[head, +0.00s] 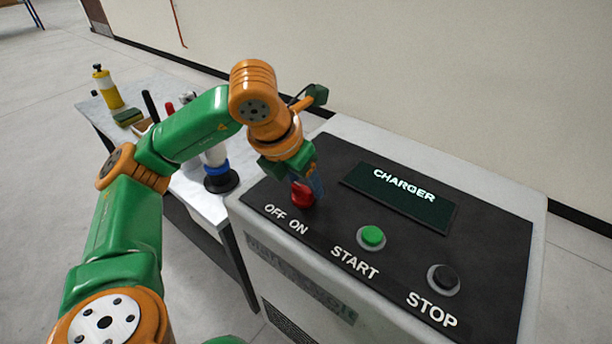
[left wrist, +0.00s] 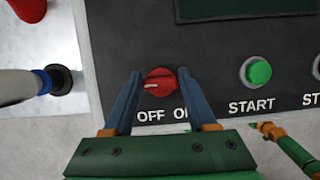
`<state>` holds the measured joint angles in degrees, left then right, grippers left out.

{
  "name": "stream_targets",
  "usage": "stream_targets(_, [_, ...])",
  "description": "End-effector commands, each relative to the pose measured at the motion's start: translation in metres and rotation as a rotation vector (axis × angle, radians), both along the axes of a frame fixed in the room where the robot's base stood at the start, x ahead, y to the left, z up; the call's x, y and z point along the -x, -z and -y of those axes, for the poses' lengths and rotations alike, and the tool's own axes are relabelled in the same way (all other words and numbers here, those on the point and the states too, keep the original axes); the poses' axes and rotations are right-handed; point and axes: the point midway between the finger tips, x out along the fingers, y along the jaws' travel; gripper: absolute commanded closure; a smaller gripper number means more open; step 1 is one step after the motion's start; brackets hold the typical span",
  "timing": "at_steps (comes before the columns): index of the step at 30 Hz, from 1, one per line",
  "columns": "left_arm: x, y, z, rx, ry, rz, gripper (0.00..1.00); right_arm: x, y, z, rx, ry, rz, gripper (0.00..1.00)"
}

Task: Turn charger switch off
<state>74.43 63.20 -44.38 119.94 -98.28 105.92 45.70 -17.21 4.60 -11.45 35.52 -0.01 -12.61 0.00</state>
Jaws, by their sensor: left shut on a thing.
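The charger (head: 480,240) is a light grey box with a dark sloped top panel. Its red rotary switch (head: 301,195) sits at the panel's left, above the words OFF and ON. In the left wrist view the red switch (left wrist: 160,84) has a pale mark on its left part, toward OFF. My left gripper (head: 312,190) is over the switch, with its blue fingers (left wrist: 158,80) shut on it from both sides.
A green START button (head: 372,236) and a black STOP button (head: 443,279) lie right of the switch, below the CHARGER display (head: 400,197). A side table (head: 205,197) at left holds a yellow-and-white bottle (head: 107,88) and other items.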

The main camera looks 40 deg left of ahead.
Motion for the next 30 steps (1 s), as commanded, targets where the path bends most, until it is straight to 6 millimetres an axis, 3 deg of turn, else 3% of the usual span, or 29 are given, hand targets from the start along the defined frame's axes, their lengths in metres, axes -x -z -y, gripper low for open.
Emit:
stream_targets(2, [0.001,0.003,0.001,0.002,0.005,-0.010,0.98,0.000,0.001,0.000,0.000,0.000,0.000,1.00])
stream_targets(3, [0.001,0.003,0.001,0.002,0.005,-0.010,0.35,0.000,0.001,0.000,0.000,0.000,0.000,1.00])
stream_targets(6, [0.001,0.002,0.001,0.001,0.004,-0.008,0.12,0.000,0.001,0.000,0.000,0.000,0.000,1.00])
stream_targets(15, [0.001,-0.002,0.001,0.000,0.004,-0.003,0.12,-0.001,0.000,0.000,0.000,0.000,0.001,1.00])
stream_targets(24, [0.012,-0.059,0.002,-0.001,0.038,-0.004,0.12,0.000,-0.014,0.000,-0.001,0.000,0.000,1.00])
stream_targets(30, [0.015,-0.064,0.003,0.000,0.043,-0.007,0.12,0.000,-0.014,0.000,-0.001,0.000,0.001,1.00])
